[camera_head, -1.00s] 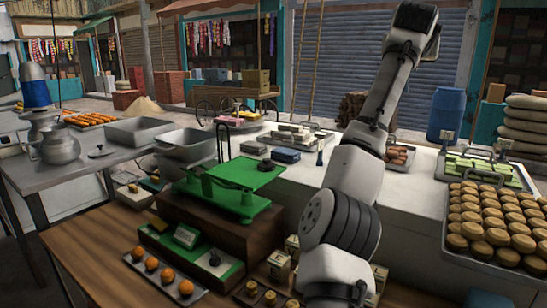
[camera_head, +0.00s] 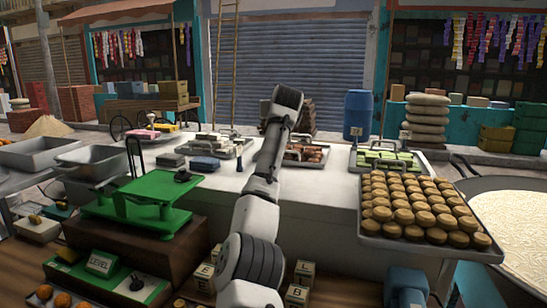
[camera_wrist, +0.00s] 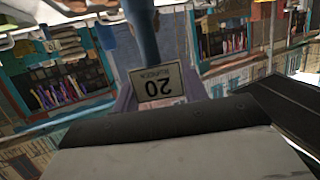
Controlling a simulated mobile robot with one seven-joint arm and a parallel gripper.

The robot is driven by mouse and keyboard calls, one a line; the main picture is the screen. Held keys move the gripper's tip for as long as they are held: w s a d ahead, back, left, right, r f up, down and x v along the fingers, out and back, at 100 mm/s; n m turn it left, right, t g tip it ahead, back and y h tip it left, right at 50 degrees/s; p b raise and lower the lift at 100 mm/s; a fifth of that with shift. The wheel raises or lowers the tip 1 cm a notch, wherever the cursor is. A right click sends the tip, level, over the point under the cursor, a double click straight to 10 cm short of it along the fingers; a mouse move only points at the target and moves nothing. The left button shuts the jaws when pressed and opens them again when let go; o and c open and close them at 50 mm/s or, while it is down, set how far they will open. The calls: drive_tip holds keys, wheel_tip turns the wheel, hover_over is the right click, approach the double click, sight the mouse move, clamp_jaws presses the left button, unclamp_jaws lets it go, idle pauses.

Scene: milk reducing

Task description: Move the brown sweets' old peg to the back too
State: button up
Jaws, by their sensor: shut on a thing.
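In the wrist view my gripper (camera_wrist: 157,92) shows two pale lilac fingers. It is shut on a peg with a blue stem (camera_wrist: 141,32) and a white card (camera_wrist: 158,84), which reads "20" upside down; its smaller line is unreadable. In the head view my arm reaches over the white counter, and the gripper and peg are hidden. A small tray of brown sweets (camera_head: 314,153) lies at the back of the counter, partly behind my arm. A big tray of round brown sweets (camera_head: 418,205) stands front right. Which tray the peg belongs to cannot be told.
A tray of green sweets (camera_head: 385,160) and a blue barrel (camera_head: 358,108) are right of my arm. A tray of pale sweets (camera_head: 219,143) and a green scale (camera_head: 140,203) are left. A wide pan (camera_head: 510,222) stands far right. The white counter (camera_head: 325,200) has bare room mid-front.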

wheel_tip(320, 180, down, 11)
drive_tip(key=shift+f+p, duration=0.2)
drive_tip(key=shift+p, duration=0.35)
drive_tip(key=shift+f, duration=0.3)
drive_tip(key=o, duration=1.1)
drive_tip(key=shift+r, duration=0.1)
drive_tip(key=shift+c, duration=0.2)
